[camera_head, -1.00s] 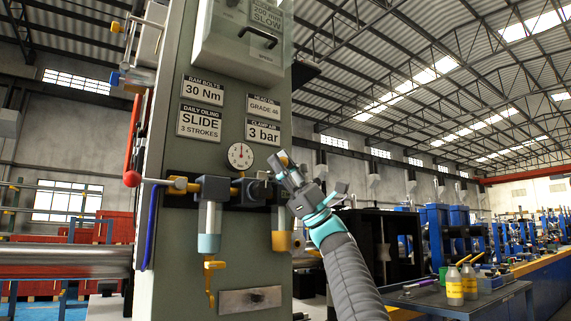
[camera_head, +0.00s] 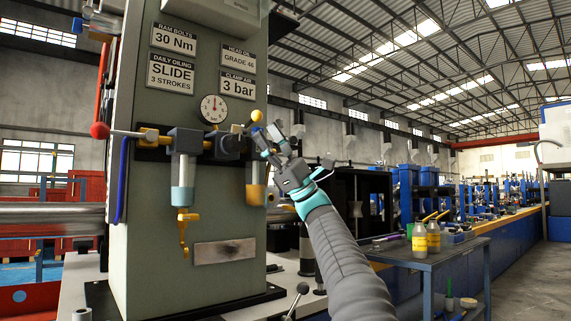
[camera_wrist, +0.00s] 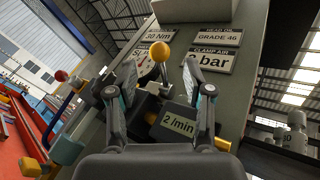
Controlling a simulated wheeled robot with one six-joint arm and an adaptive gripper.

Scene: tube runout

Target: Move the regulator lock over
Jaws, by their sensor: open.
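A lever with a yellow ball knob (camera_head: 256,115) on a metal stem stands on the regulator assembly on the grey machine column; I take it for the regulator lock. In the wrist view the yellow knob (camera_wrist: 160,51) stands upright just beyond my fingertips, near the middle of the gap. My gripper (camera_head: 268,136) is open, beside and slightly below the knob in the head view. The wrist view shows both fingers of my gripper (camera_wrist: 161,95) spread, with nothing held. A black block with a "2 /min" label (camera_wrist: 179,122) lies below the knob, partly hidden by the gripper.
A pressure gauge (camera_head: 213,108) and a bowl with a blue bottom (camera_head: 182,195) are left of the gripper; an amber bowl (camera_head: 255,193) hangs close under it. A red-ended lever (camera_head: 99,130) is at the far left. A bench with bottles (camera_head: 419,243) stands to the right.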

